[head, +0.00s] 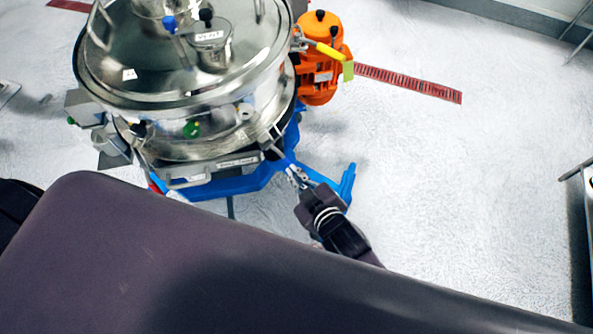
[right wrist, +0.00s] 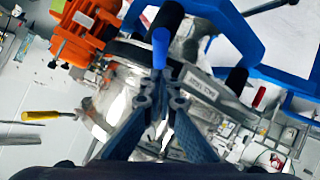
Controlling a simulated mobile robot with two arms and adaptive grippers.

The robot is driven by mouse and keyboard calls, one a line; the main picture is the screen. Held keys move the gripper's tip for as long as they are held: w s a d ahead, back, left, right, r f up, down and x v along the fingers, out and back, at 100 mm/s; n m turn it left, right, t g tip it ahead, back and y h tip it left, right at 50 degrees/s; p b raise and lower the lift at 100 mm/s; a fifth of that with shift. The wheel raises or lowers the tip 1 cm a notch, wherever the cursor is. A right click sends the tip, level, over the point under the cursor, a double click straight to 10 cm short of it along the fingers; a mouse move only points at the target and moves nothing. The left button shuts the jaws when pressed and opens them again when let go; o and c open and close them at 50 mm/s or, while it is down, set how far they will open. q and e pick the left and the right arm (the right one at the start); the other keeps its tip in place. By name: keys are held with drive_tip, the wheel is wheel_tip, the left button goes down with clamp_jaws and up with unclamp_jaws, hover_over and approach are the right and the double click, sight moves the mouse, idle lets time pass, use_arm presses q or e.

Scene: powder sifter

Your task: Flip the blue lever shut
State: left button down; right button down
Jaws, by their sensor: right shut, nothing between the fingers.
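The powder sifter (head: 190,110) is a round steel machine with a clear lid at the upper left of the head view. In the right wrist view a blue lever (right wrist: 160,46) stands upright in the picture, straight beyond my fingertips. My right gripper (head: 295,174) is at the sifter's lower right side; it also shows in the right wrist view (right wrist: 160,82). It is shut with nothing in it. Its tips are at the lever's lower end; I cannot tell whether they touch it. In the head view I cannot make out this lever clearly. My left gripper is out of view.
An orange motor (head: 318,75) with a yellow handle (head: 330,51) stands right of the sifter. The blue base frame (head: 346,182) reaches out near my right gripper. Light floor to the right is clear, with a red floor strip (head: 410,84).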

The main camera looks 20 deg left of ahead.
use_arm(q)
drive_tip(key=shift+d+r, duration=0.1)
use_arm(e)
drive_tip(key=shift+w+f, duration=0.45)
drive_tip(key=shift+f, duration=0.35)
